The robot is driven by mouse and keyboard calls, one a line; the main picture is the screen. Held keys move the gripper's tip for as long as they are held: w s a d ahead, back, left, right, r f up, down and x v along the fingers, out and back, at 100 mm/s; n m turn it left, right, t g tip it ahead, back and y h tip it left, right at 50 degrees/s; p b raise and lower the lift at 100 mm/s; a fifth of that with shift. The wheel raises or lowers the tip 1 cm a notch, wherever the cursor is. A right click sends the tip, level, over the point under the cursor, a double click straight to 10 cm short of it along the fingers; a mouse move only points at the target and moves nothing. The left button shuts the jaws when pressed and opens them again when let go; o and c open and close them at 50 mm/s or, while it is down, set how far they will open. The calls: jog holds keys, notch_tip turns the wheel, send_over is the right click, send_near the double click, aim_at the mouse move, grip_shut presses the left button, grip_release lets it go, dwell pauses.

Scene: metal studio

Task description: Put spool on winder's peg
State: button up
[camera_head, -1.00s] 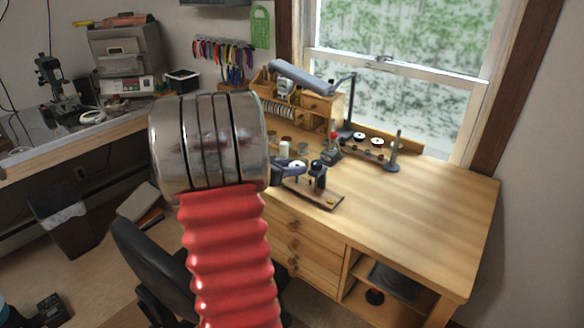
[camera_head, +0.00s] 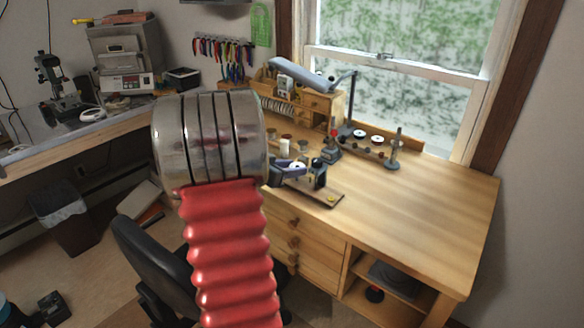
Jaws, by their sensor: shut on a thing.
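My gripper (camera_head: 289,165) shows only in part, past the right edge of my own silver and red arm. Its bluish-purple fingers are shut on a small white spool (camera_head: 297,167) above the wooden workbench (camera_head: 420,200). The winder (camera_head: 318,174) is a small dark device on a wooden base (camera_head: 328,200), just right of the spool. The spool looks close to the winder's left side. The peg is too small to make out, and I cannot tell whether the spool touches it. My arm hides the rest of the gripper.
A rack with red-centred white discs (camera_head: 360,134) and a dark post stand (camera_head: 394,152) stand at the back. A red-knobbed device (camera_head: 332,148) stands behind the winder. A lamp (camera_head: 305,75) overhangs a small cabinet. The bench's right half is clear.

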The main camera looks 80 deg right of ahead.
jog(key=shift+f, duration=1.4)
dwell(0.4)
jog(key=o, duration=1.2)
jog(key=shift+w+a, duration=0.1)
jog(key=shift+a, duration=0.05)
jog(key=v, duration=1.3)
jog(key=shift+a, duration=0.2)
jog(key=shift+w, duration=0.15)
